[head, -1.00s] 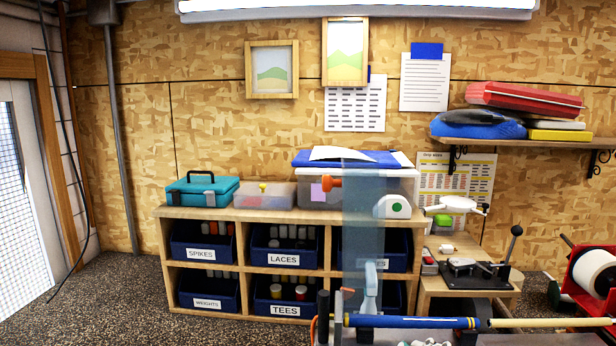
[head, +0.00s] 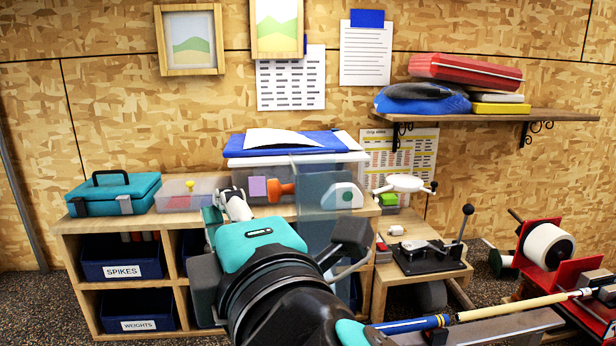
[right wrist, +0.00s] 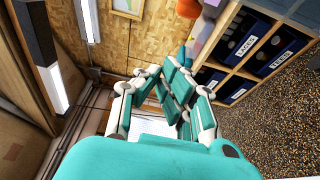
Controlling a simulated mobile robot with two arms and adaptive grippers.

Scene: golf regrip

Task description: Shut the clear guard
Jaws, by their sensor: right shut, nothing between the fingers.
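The clear guard (head: 312,215) is a bluish see-through panel standing upright in front of the shelf unit, right of my right gripper. An orange knob (head: 281,190) shows at its upper left edge; I cannot tell exactly how it joins the panel. My right gripper (head: 228,203) is shut and empty, to the left of the knob and apart from it in the picture. My gripper and arm hide the guard's lower part. In the right wrist view the shut fingers (right wrist: 165,80) are near the middle, with an orange piece (right wrist: 184,52) beyond them. My left gripper is out of view.
A club with a blue grip (head: 410,325) lies across the lower right. A small wooden stand (head: 408,276) holds a black lever tool (head: 430,255). A red roll holder (head: 565,262) stands far right. A teal toolbox (head: 115,194) sits on the shelf unit (head: 72,226).

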